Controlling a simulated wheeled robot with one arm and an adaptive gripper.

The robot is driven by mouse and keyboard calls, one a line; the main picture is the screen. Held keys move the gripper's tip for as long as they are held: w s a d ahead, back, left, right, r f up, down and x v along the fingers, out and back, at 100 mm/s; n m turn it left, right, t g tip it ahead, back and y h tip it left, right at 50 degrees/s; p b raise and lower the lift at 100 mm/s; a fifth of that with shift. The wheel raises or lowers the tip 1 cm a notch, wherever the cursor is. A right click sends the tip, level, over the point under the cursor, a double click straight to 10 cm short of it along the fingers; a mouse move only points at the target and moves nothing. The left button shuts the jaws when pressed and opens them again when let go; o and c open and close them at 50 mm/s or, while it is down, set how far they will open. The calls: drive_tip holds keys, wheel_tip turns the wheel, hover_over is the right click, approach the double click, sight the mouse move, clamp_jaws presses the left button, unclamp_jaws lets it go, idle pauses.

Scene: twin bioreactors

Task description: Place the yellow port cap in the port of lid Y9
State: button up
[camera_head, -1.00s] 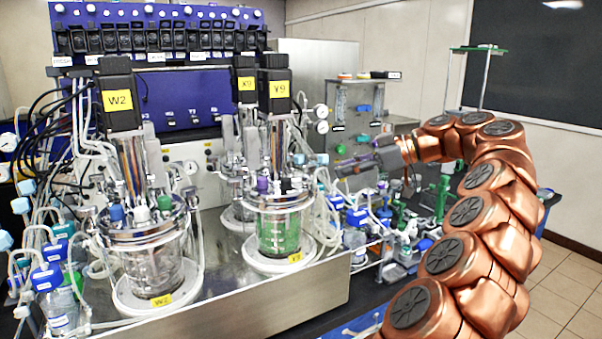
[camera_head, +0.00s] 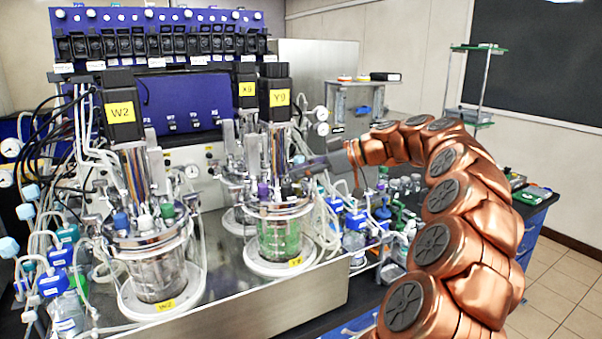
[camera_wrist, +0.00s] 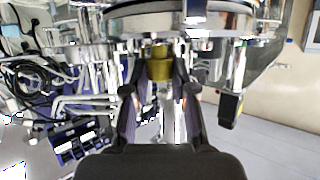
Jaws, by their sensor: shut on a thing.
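The yellow port cap (camera_wrist: 160,63) shows in the wrist view between the two fingertips of my gripper (camera_wrist: 160,80), which is shut on it. In the head view my gripper (camera_head: 302,170) points left, at the right side of the Y9 unit, just above its lid; the cap is too small to make out there. Lid Y9 (camera_head: 278,208) is a round metal lid on the glass vessel with green content, below the motor labelled Y9 (camera_head: 279,98). A purple cap (camera_head: 263,191) stands on this lid. The open port cannot be made out. A metal lid rim fills the wrist view's top.
The W2 reactor (camera_head: 158,268) stands at front left, and the X9 motor (camera_head: 245,88) stands behind Y9. Tubes and bottles (camera_head: 355,238) crowd the bench right of Y9. Metal fittings and tubing lie close around the fingers.

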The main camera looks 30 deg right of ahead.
drive_tip(key=shift+f, duration=0.75)
drive_tip(key=shift+f, duration=0.15)
drive_tip(key=o, duration=0.9)
drive_tip(key=shift+c, duration=0.2)
drive_tip(key=shift+r, duration=0.25)
drive_tip(key=shift+s+d, duration=0.1)
drive_tip(key=b+v, duration=0.3)
drive_tip(key=v, duration=0.8)
drive_tip(key=shift+d+r, duration=0.15)
drive_tip(key=shift+r, duration=0.1)
